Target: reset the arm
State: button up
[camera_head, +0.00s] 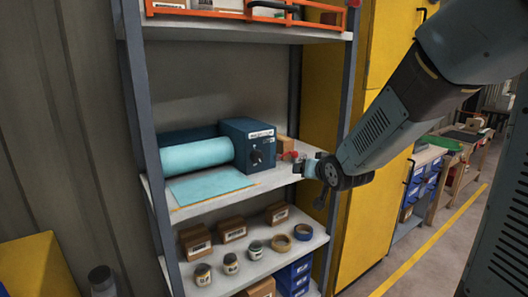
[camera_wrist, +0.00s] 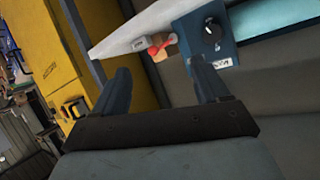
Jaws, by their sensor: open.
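My gripper (camera_head: 306,167) is at the end of my arm, which reaches in from the upper right in the head view. It is near the right front of the middle shelf (camera_head: 164,203). In the wrist view, the two fingers of my gripper (camera_wrist: 160,85) stand wide apart with nothing between them. Beyond them are the edge of the shelf (camera_wrist: 118,38), a small red-and-grey item (camera_wrist: 157,46) and a blue box with a black knob (camera_wrist: 206,37).
A teal roll (camera_head: 197,154) and a blue knobbed box (camera_head: 247,146) sit on the middle shelf. The lower shelf holds cartons (camera_head: 232,229), jars and tape rolls. A yellow cabinet (camera_head: 372,215) stands right of the rack. Floor (camera_head: 425,255) shows at the right.

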jog(key=s+d+r+g+h, duration=0.1)
jog(key=s+d+r+g, duration=0.1)
jog(key=s, duration=0.7)
jog(key=s+d+r+g+h, duration=0.1)
jog(key=s+d, duration=0.3)
jog(key=s, duration=0.5)
jog(key=s+d+r+g+h, duration=0.1)
jog(key=s+d+r+g, duration=0.2)
jog(key=s, duration=0.6)
jog(key=shift+s+d+r+g, duration=0.25)
jog(key=shift+s+d+g, duration=0.15)
jog(key=shift+d+g, duration=0.1)
